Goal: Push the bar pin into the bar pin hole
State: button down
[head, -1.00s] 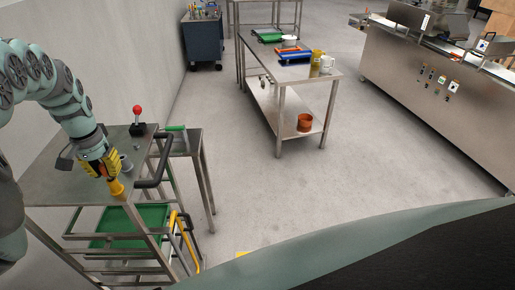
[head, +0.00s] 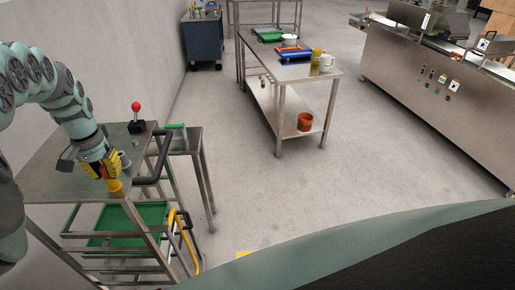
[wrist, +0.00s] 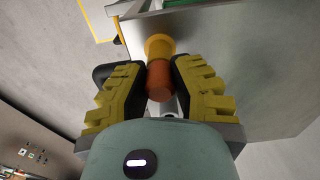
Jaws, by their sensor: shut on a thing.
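My gripper (head: 108,178) is at the near edge of the steel table on the left, pointing down. Its yellow ribbed fingers show in the wrist view (wrist: 160,75), on both sides of an orange cylinder (wrist: 159,80) with a wider yellow end, which I take for the bar pin. They are shut on it. In the head view the bar pin (head: 115,188) shows below the fingers as a short yellow-orange piece at the table's edge. I cannot make out the bar pin hole, nor tell whether the pin is inside it.
The steel table (head: 62,160) carries a red-knobbed lever (head: 136,108) at its back. A black handle (head: 160,170) stands at its right side. A green tray (head: 140,213) lies below. Open floor (head: 250,195) is to the right; a wall is behind.

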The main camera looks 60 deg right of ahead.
jog(key=shift+c, duration=2.1)
grip_release()
jog(key=shift+r+p, duration=0.3)
jog(key=shift+r, duration=0.1)
jog(key=shift+r+p, duration=1.25)
jog(key=shift+r, duration=0.5)
jog(key=shift+r, duration=0.1)
jog(key=shift+r, duration=0.1)
jog(key=r, duration=0.4)
jog(key=shift+w+r, duration=0.2)
jog(key=shift+r, duration=0.05)
notch_tip(320, 180, up, 7)
jog(key=shift+s+r, duration=0.15)
jog(key=shift+s, duration=0.05)
